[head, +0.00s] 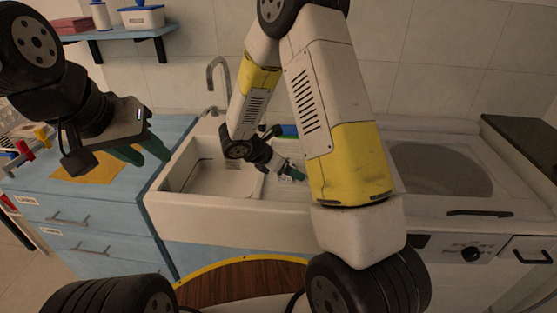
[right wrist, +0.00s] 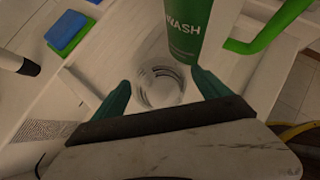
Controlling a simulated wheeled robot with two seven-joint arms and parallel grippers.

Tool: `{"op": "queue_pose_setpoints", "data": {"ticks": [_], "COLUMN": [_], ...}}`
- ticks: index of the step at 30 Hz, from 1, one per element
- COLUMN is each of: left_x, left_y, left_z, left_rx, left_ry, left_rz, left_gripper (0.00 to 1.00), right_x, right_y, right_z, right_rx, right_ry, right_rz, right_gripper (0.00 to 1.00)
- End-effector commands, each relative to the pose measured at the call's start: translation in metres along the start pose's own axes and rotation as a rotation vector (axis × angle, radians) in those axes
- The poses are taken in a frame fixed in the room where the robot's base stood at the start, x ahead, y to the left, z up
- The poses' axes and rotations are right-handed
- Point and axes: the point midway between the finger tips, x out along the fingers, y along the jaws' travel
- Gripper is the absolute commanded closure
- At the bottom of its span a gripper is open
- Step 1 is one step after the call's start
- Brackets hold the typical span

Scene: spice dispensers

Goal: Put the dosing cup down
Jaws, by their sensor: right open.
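The dosing cup (right wrist: 160,88) is a clear round cup seen from above in the right wrist view. It stands on a white surface in the sink area, close to the green bottle marked WASH (right wrist: 188,32). My right gripper (right wrist: 161,80) is open, with one green finger on each side of the cup and visible gaps between. In the head view my right gripper (head: 292,172) is low over the sink, and the cup cannot be made out there. My left gripper (head: 142,152) is open and empty above the blue counter at the left.
The white sink (head: 205,216) has a faucet (head: 216,78) behind it. A blue and green sponge (right wrist: 68,32) lies beyond the cup. A green curved bar (right wrist: 268,28) is right of the bottle. A yellow cloth (head: 88,166) lies on the blue counter (head: 150,180).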

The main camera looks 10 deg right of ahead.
Motion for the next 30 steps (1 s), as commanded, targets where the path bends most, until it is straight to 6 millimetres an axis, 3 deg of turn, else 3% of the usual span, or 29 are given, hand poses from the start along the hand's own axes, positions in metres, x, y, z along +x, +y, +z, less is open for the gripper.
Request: {"op": "queue_pose_setpoints", "data": {"ticks": [2,12,13,14,30], "left_x": [0.0,0.0,0.0,0.0,0.0], "left_y": [0.0,0.0,0.0,0.0,0.0], "left_z": [0.0,0.0,0.0,0.0,0.0], "left_rx": [0.0,0.0,0.0,0.0,0.0], "left_ry": [0.0,0.0,0.0,0.0,0.0], "left_rz": [0.0,0.0,0.0,0.0,0.0], "left_gripper": [0.64,0.64,0.64,0.64,0.64], "right_x": [0.0,-0.001,-0.001,-0.001,-0.015], "right_y": [0.0,0.0,0.0,0.0,-0.001], "right_z": [0.0,0.0,0.0,0.0,0.01], "right_rx": [0.0,0.0,0.001,0.001,0.004], "right_ry": [0.0,0.0,0.0,0.0,0.0], "right_rz": [0.0,0.0,0.001,0.001,0.0], "right_gripper": [0.18,0.84,0.84,0.91,0.91]}}
